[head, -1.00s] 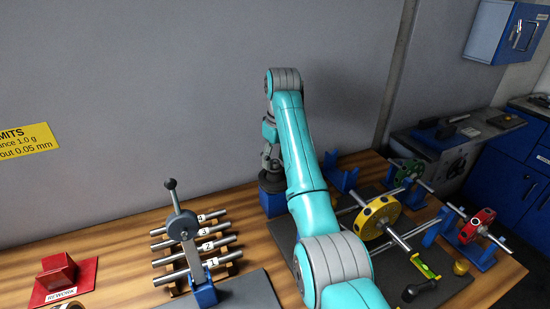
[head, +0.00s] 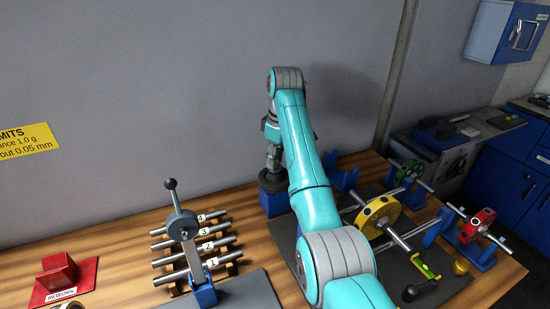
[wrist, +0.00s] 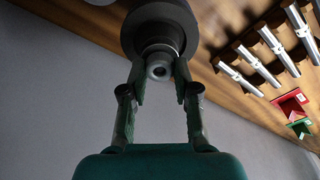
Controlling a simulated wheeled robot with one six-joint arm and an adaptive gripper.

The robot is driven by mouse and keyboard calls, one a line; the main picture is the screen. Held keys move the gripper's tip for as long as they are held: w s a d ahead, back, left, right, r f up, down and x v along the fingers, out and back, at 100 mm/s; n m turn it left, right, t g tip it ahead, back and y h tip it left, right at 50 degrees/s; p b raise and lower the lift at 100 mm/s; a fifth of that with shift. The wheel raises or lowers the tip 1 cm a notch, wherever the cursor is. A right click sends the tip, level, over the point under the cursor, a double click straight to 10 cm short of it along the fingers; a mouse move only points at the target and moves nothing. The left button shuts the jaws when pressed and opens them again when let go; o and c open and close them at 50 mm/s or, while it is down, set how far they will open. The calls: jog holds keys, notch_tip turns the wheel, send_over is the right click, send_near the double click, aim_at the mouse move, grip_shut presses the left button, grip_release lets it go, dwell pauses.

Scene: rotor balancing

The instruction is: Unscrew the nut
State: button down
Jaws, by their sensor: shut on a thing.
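A dark round disc (head: 271,183) sits on a blue block (head: 272,205) at the back of the bench, partly behind my arm. In the wrist view the dark disc (wrist: 158,20) is at the top, with a stepped grey round piece at its centre. The nut (wrist: 158,71) appears to be the small grey part with a hole at the end of this piece. My gripper (wrist: 160,88) has a finger on each side of it and is shut on it. In the head view my gripper (head: 273,160) is upright over the disc, and the nut is too small to make out.
A yellow rotor (head: 378,216) on a rod stands right of my arm. A green rotor (head: 408,172) and a red rotor (head: 478,222) stand farther right. The wall is close behind.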

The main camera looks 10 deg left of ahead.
jog(key=n, duration=0.6)
jog(key=shift+n+g, duration=0.4)
jog(key=n, duration=0.5)
jog(key=shift+g, duration=0.3)
jog(key=n+h, duration=0.1)
jog(key=n, duration=0.5)
jog(key=n, duration=0.5)
jog(key=shift+h, duration=0.3)
jog(key=shift+r, duration=1.15)
jog(key=shift+r, duration=2.45)
